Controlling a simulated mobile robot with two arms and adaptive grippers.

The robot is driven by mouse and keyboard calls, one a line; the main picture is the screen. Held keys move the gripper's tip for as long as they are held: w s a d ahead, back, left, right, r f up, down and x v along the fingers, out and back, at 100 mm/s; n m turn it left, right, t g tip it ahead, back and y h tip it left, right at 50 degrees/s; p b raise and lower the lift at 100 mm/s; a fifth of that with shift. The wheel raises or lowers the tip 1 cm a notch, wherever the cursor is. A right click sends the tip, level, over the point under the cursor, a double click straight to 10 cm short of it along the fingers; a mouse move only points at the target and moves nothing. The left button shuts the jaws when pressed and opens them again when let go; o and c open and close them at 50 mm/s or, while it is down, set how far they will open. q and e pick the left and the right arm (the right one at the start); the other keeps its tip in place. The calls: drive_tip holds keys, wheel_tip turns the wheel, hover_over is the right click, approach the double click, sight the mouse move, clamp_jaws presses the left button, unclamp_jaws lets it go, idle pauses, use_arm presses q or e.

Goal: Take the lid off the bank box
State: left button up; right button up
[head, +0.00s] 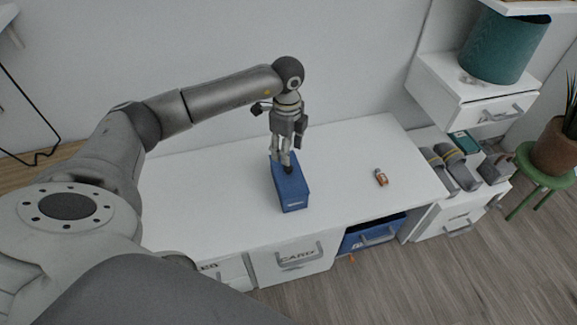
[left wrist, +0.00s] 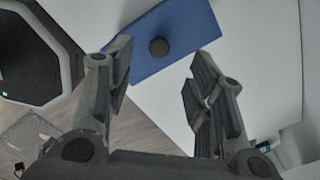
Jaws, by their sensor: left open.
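The blue bank box (head: 293,194) stands on the white desk in the head view. Its blue top with a round dark knob (left wrist: 158,47) shows in the left wrist view, beyond and between my fingertips. My left gripper (head: 284,165) points down over the far part of the box in the head view, and its fingers hide part of the top. In the left wrist view the left gripper (left wrist: 160,75) is open, with its two fingers wide apart and nothing between them. I cannot tell whether a fingertip touches the box. My right gripper is not in view.
A small orange-brown object (head: 381,177) lies on the white desk (head: 345,150) to the right of the box. Grey slippers (head: 457,165) rest on a lower unit further right. A blue drawer (head: 372,235) is under the desk. The desk around the box is mostly clear.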

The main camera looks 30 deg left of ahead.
sight(289, 167)
use_arm(q)
wheel_tip(289, 167, down, 4)
drive_tip(key=shift+d+r+b, duration=0.1)
drive_tip(key=shift+r+b, duration=0.15)
drive_tip(key=shift+b, duration=0.05)
wheel_tip(289, 167, down, 3)
drive_tip(key=shift+d+f+b, duration=0.15)
drive_tip(key=shift+f+b, duration=0.05)
drive_tip(key=shift+b, duration=0.2)
drive_tip(key=shift+f, duration=0.45)
clamp_jaws()
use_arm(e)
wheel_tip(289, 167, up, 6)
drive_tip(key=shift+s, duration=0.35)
